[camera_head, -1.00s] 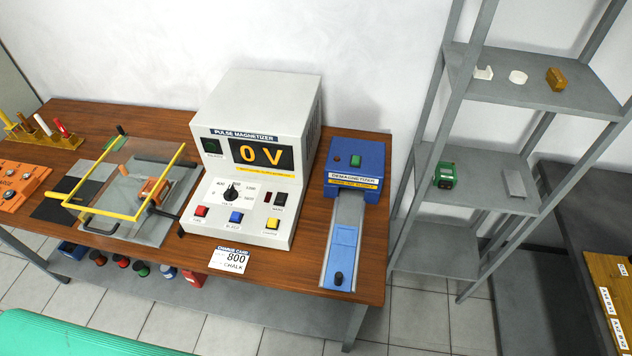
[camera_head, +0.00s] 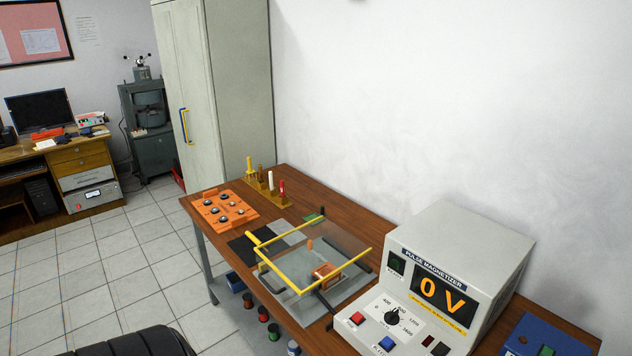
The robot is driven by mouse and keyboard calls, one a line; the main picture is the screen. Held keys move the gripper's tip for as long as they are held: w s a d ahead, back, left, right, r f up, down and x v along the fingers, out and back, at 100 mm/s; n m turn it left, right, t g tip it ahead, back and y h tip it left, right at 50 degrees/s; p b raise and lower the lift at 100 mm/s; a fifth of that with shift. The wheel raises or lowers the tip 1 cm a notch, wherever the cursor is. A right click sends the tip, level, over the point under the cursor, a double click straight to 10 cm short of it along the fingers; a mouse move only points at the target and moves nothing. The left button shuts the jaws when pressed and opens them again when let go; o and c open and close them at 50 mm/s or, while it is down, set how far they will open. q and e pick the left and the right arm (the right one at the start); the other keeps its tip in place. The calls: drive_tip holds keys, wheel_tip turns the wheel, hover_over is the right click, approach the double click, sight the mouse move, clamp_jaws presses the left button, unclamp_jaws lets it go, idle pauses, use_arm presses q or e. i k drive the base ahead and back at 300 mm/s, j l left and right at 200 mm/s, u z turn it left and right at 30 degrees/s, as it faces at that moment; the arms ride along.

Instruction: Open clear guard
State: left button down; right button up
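The clear guard (camera_head: 325,240) is a transparent panel with a yellow frame and a yellow handle at its left front. It sits over a grey base plate (camera_head: 345,291) on the wooden bench, left of the magnetizer. An orange-brown fixture (camera_head: 326,275) shows under or through the panel. The panel looks lowered over the fixture, though its exact tilt is hard to tell. The pulse magnetizer (camera_head: 440,265) reads 0 V. Neither of my grippers is in view.
An orange tray (camera_head: 222,209) with round dark parts and a rack of coloured markers (camera_head: 266,186) stand at the bench's left end. A blue demagnetizer (camera_head: 540,338) is at lower right. A tall cabinet (camera_head: 215,95) stands behind. Tiled floor (camera_head: 110,270) is open at left.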

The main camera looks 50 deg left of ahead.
sight(300, 292)
drive_tip(key=u, duration=1.8)
